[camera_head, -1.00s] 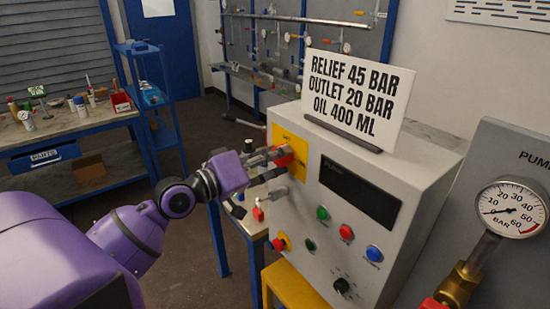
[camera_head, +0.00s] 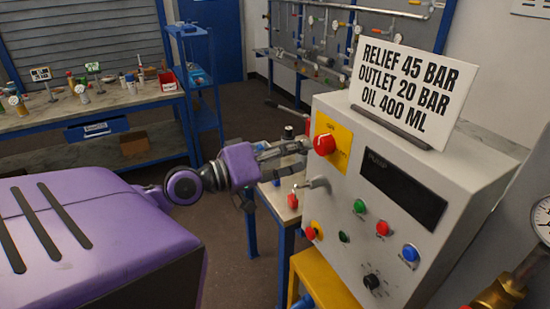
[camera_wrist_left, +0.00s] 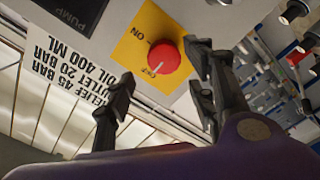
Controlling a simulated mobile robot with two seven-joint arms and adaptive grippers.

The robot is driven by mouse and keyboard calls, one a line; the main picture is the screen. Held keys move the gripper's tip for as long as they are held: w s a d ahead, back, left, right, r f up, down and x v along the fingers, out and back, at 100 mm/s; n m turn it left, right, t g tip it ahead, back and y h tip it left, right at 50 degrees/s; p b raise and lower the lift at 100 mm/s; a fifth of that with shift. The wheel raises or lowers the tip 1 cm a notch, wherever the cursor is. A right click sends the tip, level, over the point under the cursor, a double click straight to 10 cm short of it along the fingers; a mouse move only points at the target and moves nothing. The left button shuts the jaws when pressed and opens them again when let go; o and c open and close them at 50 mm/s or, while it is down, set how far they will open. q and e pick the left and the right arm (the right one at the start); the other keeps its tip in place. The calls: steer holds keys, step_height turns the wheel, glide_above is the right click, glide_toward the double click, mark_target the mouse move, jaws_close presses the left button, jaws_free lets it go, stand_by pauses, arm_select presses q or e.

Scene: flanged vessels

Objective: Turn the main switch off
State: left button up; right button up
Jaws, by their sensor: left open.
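The main switch is a red knob (camera_head: 324,144) on a yellow plate (camera_head: 341,149) at the upper left of the grey panel front. It also shows in the left wrist view, the red knob (camera_wrist_left: 166,58) on its yellow plate (camera_wrist_left: 132,47) with an ON label. I cannot tell for sure which way the knob points. My left gripper (camera_head: 300,157) is open and empty, just left of the knob and facing it. In the left wrist view its fingers (camera_wrist_left: 161,70) are spread, with the knob seen between them and apart from both. My right gripper is out of view.
A sign (camera_head: 414,89) stands on top. A bench (camera_head: 100,105) is at the left; floor lies between.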

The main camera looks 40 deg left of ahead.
arm_select(q)
steer(key=shift+v, duration=2.75)
